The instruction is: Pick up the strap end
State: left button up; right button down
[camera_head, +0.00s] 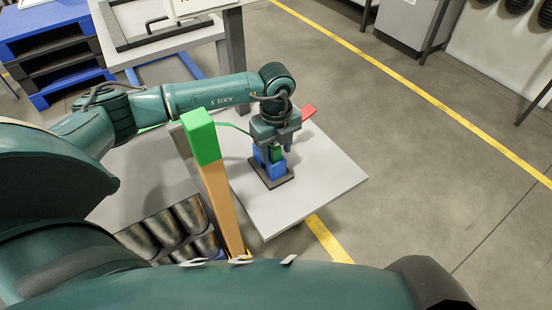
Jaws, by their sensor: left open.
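My left gripper (275,144) is open and points down over a small blue fixture (276,171) on a dark base plate. A green piece, which may be the strap end (276,154), shows between the fingers at the fixture; the gripper partly hides it. A thin green strap (235,127) runs behind the arm toward the fixture. I cannot tell whether the fingers touch the green piece. My right gripper is out of view.
The fixture stands on a light grey table (325,180) with free room at the right. A red piece (309,112) is behind the gripper. A brown post with a green top (219,195) stands close at the left. Metal cans (165,227) and blue pallets (45,40) are further left.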

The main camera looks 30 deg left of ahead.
pick_arm(q)
jog(key=c, duration=1.1)
jog(key=shift+o, duration=0.2)
jog(key=shift+r, duration=0.15)
